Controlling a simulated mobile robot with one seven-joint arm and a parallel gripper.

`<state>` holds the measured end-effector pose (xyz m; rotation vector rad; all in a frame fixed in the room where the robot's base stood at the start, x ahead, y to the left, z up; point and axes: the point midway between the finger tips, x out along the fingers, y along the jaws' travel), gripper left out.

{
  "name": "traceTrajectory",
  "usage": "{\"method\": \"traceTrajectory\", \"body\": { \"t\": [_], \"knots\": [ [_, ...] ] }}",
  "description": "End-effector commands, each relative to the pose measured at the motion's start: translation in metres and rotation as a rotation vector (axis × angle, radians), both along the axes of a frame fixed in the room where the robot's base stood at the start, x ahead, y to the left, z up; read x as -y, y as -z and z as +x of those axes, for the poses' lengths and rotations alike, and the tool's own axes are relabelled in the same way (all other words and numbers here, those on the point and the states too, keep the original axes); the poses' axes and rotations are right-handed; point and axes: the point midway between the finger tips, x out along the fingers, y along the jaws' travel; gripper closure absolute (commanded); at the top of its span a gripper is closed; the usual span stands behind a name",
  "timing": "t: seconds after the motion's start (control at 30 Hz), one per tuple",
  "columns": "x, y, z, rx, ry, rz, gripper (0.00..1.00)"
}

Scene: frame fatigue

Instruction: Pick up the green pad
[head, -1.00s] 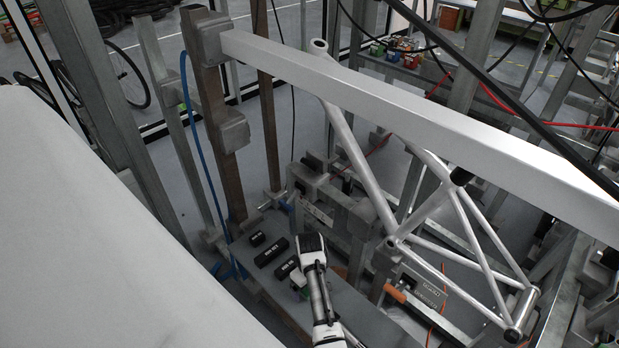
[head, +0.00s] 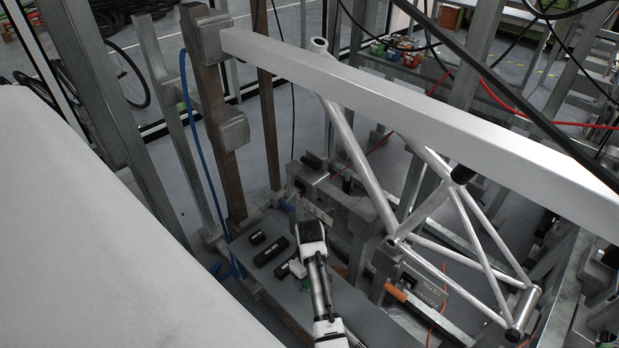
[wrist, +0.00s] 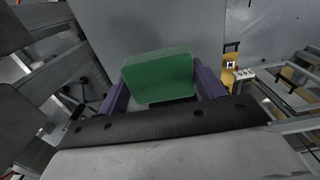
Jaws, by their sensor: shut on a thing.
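The green pad (wrist: 160,76) is a rounded green block between the two purple fingers of my gripper (wrist: 162,92) in the wrist view. The fingers are closed against its left and right sides. In the head view my gripper (head: 303,270) is over the grey bench, low in the middle. Only a small bit of green shows there beside my gripper, and most of the pad is hidden by my arm. Whether the pad touches the surface below I cannot tell.
Black blocks with white lettering (head: 271,251) lie on the grey bench (head: 350,310) just left of my gripper. A silver bicycle frame (head: 360,170) stands to the right. A long metal beam (head: 420,105) crosses above. A large pale surface (head: 80,220) fills the left.

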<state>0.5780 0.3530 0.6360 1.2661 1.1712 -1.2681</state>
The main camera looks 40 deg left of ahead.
Motion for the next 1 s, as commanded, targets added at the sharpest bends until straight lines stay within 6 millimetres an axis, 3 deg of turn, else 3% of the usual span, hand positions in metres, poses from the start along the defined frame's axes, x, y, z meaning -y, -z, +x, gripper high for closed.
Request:
{"method": "traceTrajectory", "body": {
  "t": [0.3,0.8,1.0],
  "knots": [
    [0.000,-0.112,0.000,0.002,-0.001,0.001,0.54],
    [-0.003,-0.149,0.004,0.010,-0.001,0.011,0.54],
    [-0.001,-0.156,0.002,0.004,-0.002,0.005,0.54]
  ]
}}
